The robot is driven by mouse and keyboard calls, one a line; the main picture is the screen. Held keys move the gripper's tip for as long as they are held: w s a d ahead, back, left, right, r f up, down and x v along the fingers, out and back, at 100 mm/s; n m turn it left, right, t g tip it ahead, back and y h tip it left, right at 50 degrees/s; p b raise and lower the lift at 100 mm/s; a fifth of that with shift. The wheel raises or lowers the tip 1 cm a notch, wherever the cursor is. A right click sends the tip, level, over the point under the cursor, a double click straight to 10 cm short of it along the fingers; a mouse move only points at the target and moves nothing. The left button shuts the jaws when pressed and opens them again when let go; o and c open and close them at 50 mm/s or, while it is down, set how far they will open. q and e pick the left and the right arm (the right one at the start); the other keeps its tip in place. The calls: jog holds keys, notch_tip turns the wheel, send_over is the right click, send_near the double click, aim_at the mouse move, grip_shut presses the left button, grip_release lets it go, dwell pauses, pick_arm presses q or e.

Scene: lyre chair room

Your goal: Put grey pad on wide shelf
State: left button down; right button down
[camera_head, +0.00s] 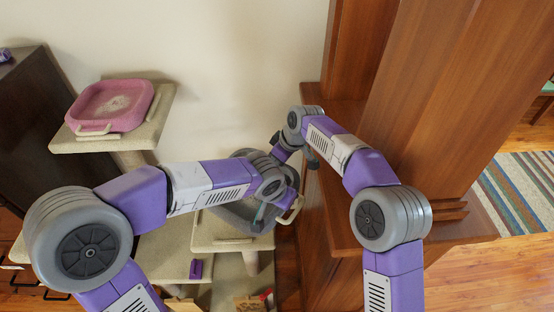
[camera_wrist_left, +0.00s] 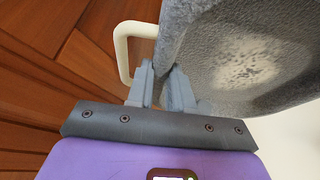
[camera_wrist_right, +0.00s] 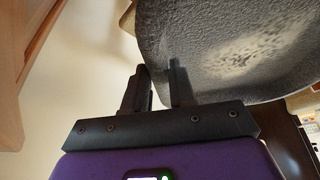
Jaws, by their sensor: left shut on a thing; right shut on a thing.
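The grey pad (camera_head: 236,221) is a fuzzy, raised-rim tray with a cream handle (camera_head: 291,211), partly hidden by my arms in the head view. It sits over a beige carpeted shelf (camera_head: 206,241), likely the wide shelf; I cannot tell if they touch. My left gripper (camera_head: 264,213) is shut on the pad's near right rim, beside the handle. The pad also shows in the right wrist view (camera_wrist_right: 225,50).
A pink pad (camera_head: 112,105) rests on a higher beige shelf (camera_head: 150,131) at the left. A tall wooden cabinet (camera_head: 430,90) stands close on the right. A small purple object (camera_head: 196,269) lies on a lower beige surface. A dark cabinet (camera_head: 35,110) is far left.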

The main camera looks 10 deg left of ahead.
pick_arm(q)
jog(key=c, duration=0.9)
grip_release()
jog(key=shift+w, duration=0.1)
jog(key=shift+c, duration=0.2)
jog(key=shift+r, duration=0.1)
